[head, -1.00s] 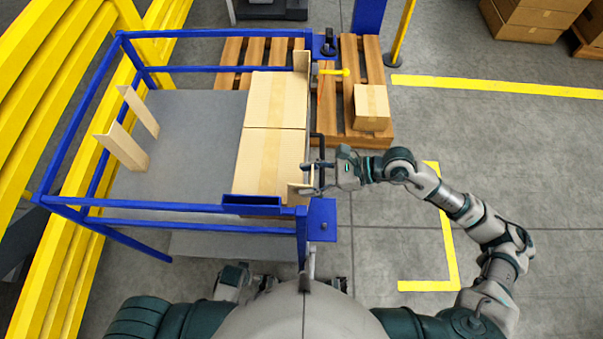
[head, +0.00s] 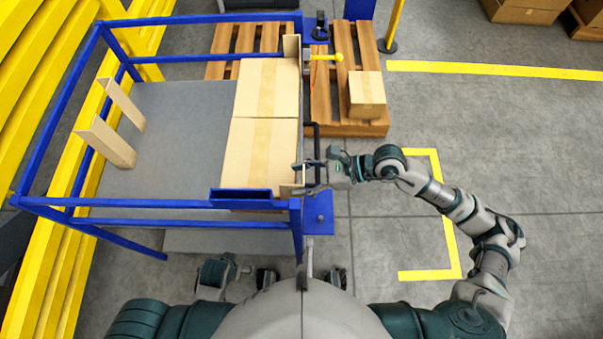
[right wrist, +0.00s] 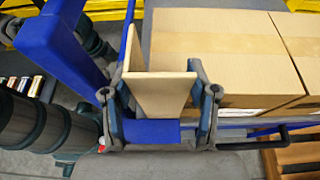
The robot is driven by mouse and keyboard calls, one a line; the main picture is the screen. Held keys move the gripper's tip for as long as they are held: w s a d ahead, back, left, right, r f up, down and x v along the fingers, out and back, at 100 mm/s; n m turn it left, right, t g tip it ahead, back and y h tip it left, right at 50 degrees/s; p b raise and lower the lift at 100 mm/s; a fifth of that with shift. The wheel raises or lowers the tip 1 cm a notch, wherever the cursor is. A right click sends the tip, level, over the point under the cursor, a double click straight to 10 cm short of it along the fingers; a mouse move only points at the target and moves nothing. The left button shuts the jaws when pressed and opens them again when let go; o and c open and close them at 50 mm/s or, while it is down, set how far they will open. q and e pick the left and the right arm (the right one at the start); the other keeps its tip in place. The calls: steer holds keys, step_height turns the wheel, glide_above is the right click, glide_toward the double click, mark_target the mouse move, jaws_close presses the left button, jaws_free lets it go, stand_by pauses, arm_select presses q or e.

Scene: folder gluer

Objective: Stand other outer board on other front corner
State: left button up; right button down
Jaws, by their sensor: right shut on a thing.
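My right gripper (head: 312,178) is shut on a tan, angled outer board (right wrist: 160,95) at the near right corner of the carton stack. In the right wrist view the board's two faces form an upright V between the fingers (right wrist: 158,110), close to the carton's corner. I cannot tell whether it touches the carton or what its lower end rests on. In the head view only a small part of this board (head: 291,190) shows. Another board (head: 291,48) stands at the far right corner. Two more boards (head: 106,142) (head: 126,104) stand at the left.
Two cartons (head: 259,153) (head: 268,86) lie side by side on the grey table (head: 180,160) inside a blue frame (head: 120,203). A blue bar (head: 245,194) crosses near the held board. A pallet (head: 325,115) bears a small box (head: 367,92). Open floor lies right.

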steer(key=shift+a+f, duration=0.2)
steer(key=shift+a, duration=0.5)
steer(key=c, duration=0.5)
jaws_free()
steer(key=shift+d, duration=0.15)
steer(key=shift+o, duration=1.3)
steer(key=shift+d, duration=0.15)
arm_select(q)
steer(key=shift+a+r, duration=0.1)
steer(key=shift+r, duration=0.2)
arm_select(e)
steer(key=shift+d, duration=0.3)
arm_select(q)
steer(key=shift+a, duration=0.1)
arm_select(e)
steer(key=shift+a, duration=0.15)
